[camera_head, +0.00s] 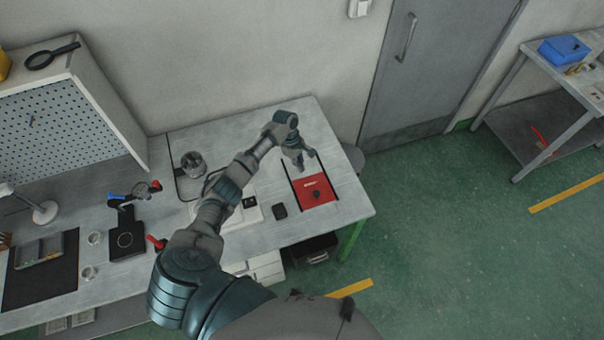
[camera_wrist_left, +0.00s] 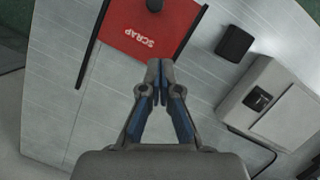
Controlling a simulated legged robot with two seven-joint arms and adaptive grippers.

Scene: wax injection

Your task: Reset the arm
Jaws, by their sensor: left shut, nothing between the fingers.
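My left arm reaches out over the table (camera_head: 353,205). My left gripper (camera_head: 305,163) is above the table at the upper edge of the red scrap mat. In the left wrist view the left gripper (camera_wrist_left: 160,68) has its fingertips together with nothing between them. The red mat (camera_head: 324,191) lies between two dark strips, with a dark round item (camera_head: 316,194) on it. The mat also shows in the left wrist view (camera_wrist_left: 130,40), with the word SCRAP on it. My right gripper is in neither view.
A small black box (camera_head: 280,211) sits left of the mat, beside a whitish device (camera_head: 249,214) partly hidden by my arm. A black stand with red and blue parts (camera_head: 127,238) is at the left. The table's right end is clear.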

